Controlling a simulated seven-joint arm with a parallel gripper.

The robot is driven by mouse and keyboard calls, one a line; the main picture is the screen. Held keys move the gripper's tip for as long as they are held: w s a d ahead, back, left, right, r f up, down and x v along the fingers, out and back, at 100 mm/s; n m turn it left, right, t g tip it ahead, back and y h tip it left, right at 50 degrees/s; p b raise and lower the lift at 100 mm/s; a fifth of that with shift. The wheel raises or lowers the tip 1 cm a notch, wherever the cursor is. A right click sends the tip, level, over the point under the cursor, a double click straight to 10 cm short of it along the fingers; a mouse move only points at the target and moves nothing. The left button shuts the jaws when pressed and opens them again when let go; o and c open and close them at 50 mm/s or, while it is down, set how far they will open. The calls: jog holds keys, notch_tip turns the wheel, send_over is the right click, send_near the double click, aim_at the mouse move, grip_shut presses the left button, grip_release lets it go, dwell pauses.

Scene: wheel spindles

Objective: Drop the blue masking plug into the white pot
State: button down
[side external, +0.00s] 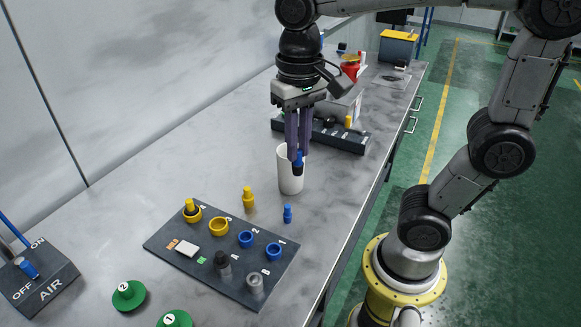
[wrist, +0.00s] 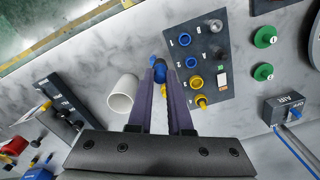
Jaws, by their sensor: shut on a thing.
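My gripper (side external: 298,155) points down and is shut on a blue plug (side external: 299,160) with a dark lower end. The held blue plug also shows between the fingertips in the wrist view (wrist: 160,72). The white pot (side external: 285,180) stands upright on the bench, its open mouth up. In the side view the fingers and plug overlap the pot's front. In the wrist view the pot (wrist: 120,103) is just left of the fingers, so the plug appears beside it. Another small blue plug (side external: 287,213) stands on the bench nearer the side camera.
A yellow plug (side external: 248,198) stands near a dark board (side external: 160,243) with blue and yellow rings and grey pieces. A dark rack (side external: 350,140) is behind the pot. Green knobs (side external: 128,295) and an AIR switch box (side external: 40,285) are at the front left.

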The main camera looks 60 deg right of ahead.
jog(key=w+d+m, duration=0.1)
jog(key=w+d, duration=0.7)
jog(key=d, duration=0.1)
jog(key=w+d+f+m, duration=0.1)
jog(key=d+f+m, duration=0.1)
jog(key=d+f, duration=0.5)
jog(key=shift+w+d+f+m, duration=0.15)
jog(key=shift+d+f+m, duration=0.2)
jog(key=shift+f, duration=0.45)
jog(key=shift+a, duration=0.1)
jog(key=c, duration=0.8)
grip_release()
jog(key=shift+o, duration=0.2)
notch_tip(320, 180, up, 14)
jog(key=shift+f, duration=0.1)
